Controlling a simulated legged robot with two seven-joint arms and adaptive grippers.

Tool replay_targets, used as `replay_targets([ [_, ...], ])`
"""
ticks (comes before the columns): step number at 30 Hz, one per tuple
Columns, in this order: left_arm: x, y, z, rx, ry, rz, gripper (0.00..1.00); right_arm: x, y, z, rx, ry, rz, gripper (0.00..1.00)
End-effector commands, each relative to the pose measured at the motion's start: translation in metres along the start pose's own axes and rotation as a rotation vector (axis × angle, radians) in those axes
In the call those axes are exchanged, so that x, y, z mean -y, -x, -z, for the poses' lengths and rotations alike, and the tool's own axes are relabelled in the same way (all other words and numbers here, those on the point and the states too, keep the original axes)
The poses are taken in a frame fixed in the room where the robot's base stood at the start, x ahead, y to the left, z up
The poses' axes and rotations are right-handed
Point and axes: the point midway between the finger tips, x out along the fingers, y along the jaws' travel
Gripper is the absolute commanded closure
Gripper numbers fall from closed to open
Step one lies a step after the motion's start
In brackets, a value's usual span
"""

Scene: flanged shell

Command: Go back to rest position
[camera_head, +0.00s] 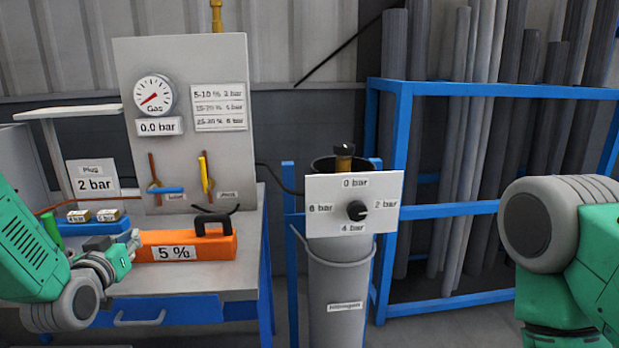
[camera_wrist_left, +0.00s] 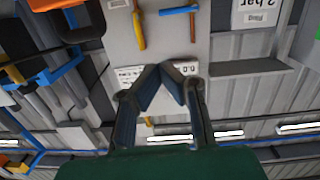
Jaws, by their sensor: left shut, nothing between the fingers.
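My left gripper (camera_head: 134,240) is in front of the bench at the left, close to the left end of the orange block marked 5 % (camera_head: 192,248). In the left wrist view its two fingers (camera_wrist_left: 161,70) meet at the tips, shut with nothing between them. That view is upside down, with the grey gauge panel (camera_wrist_left: 165,40) ahead of the fingers. My right arm shows at the right edge of the head view, but its gripper is out of the picture.
The gauge (camera_head: 154,96) stands above a 0.0 bar label, with a blue handle (camera_head: 167,190) and a yellow handle (camera_head: 204,172) below. A grey cylinder (camera_head: 338,280) with a dial plate (camera_head: 321,217) stands right of the bench. A blue rack (camera_head: 440,207) holds pipes.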

Motion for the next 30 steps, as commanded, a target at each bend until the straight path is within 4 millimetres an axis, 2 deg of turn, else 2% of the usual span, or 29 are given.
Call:
replay_targets([
  [1, -0.002, 0.006, -0.017, 0.042, -0.003, -0.003, 1.00, 0.000, 0.000, 0.000, 0.001, 0.000, 0.000, 0.54],
  [5, -0.011, 0.022, -0.062, 0.164, -0.016, -0.014, 1.00, 0.000, 0.000, -0.001, 0.001, 0.001, 0.001, 0.54],
  [8, -0.018, 0.044, -0.109, 0.294, -0.028, -0.023, 1.00, 0.000, 0.000, -0.001, 0.001, 0.001, 0.001, 0.54],
  [10, -0.024, 0.068, -0.147, 0.407, -0.040, -0.031, 1.00, 0.000, 0.000, -0.001, 0.001, 0.001, 0.001, 0.54],
  [14, -0.032, 0.132, -0.223, 0.658, -0.068, -0.042, 1.00, 0.000, 0.000, -0.001, 0.001, 0.001, 0.000, 0.54],
  [15, -0.034, 0.154, -0.244, 0.736, -0.078, -0.045, 1.00, 0.000, 0.000, -0.001, 0.001, 0.001, 0.000, 0.54],
  [17, -0.034, 0.191, -0.273, 0.856, -0.091, -0.048, 1.00, 0.000, 0.000, -0.001, 0.001, 0.000, 0.000, 0.54],
  [18, -0.034, 0.216, -0.290, 0.934, -0.101, -0.050, 1.00, 0.000, 0.000, -0.001, 0.001, 0.000, 0.000, 0.54],
  [21, -0.032, 0.278, -0.324, 1.118, -0.124, -0.051, 1.00, 0.000, 0.000, -0.001, 0.001, 0.000, 0.000, 0.54],
  [24, -0.029, 0.330, -0.343, 1.265, -0.145, -0.049, 1.00, 0.000, 0.000, -0.001, 0.001, 0.000, 0.000, 0.54],
  [27, -0.026, 0.366, -0.352, 1.366, -0.160, -0.046, 1.00, 0.000, 0.000, -0.001, 0.001, 0.000, 0.000, 0.54],
  [30, -0.025, 0.386, -0.355, 1.420, -0.169, -0.045, 1.00, 0.000, 0.000, -0.001, 0.001, 0.001, 0.000, 0.54],
])
